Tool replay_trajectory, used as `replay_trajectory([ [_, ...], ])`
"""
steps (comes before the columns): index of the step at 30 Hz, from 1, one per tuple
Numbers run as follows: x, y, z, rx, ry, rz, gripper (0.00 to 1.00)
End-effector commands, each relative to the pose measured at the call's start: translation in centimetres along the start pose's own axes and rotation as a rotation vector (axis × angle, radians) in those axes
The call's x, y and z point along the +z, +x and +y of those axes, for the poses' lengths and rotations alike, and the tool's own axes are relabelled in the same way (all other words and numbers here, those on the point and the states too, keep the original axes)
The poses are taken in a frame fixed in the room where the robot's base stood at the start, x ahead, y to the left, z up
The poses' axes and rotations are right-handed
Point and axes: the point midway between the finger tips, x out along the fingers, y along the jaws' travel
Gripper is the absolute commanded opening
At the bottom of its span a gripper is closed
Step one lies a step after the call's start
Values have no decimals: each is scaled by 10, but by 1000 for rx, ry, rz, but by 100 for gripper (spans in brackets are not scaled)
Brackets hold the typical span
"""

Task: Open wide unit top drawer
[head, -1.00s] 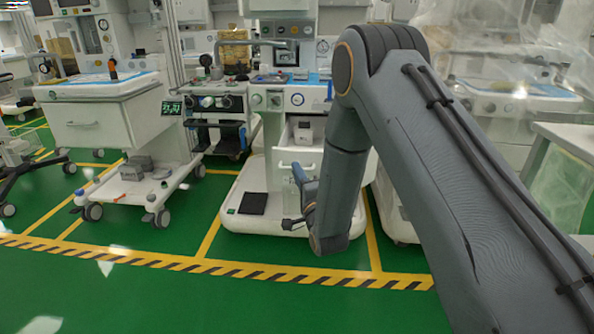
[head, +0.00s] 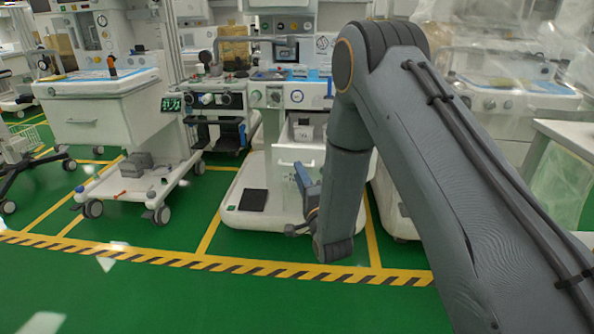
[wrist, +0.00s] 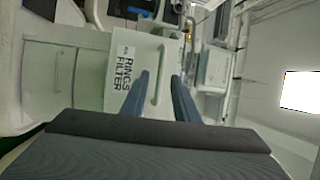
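The wide unit is the white machine in the middle of the head view, with a white drawer front (head: 298,153) facing me. In the wrist view, turned sideways, the drawer front (wrist: 115,85) carries a "RINGS FILTER" label and a pale bar handle (wrist: 153,88). My gripper (wrist: 160,82) has its two blue-grey fingers apart, with the handle showing between them; I cannot tell whether they touch it. In the head view my gripper (head: 304,180) is in front of the drawer, partly hiding it.
A white cart (head: 105,115) on castors stands at the left. A dark pad (head: 253,200) lies on the unit's base. Other drawer fronts (wrist: 45,70) show beside the labelled one. A pale table (head: 565,135) is at right. Green floor (head: 150,285) is clear in front.

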Motion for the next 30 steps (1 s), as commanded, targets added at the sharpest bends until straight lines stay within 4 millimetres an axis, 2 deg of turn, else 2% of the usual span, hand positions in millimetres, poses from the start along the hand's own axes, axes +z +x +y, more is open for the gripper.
replay_trajectory([
  [6, 0, -35, 0, 2, 0, 0, 28],
  [12, 0, -49, 0, 1, 0, -1, 28],
  [23, 0, -48, -1, 9, -8, -1, 28],
  [26, -1, -42, -5, 54, -51, -3, 28],
  [30, -3, -32, -15, 196, -181, -22, 28],
])
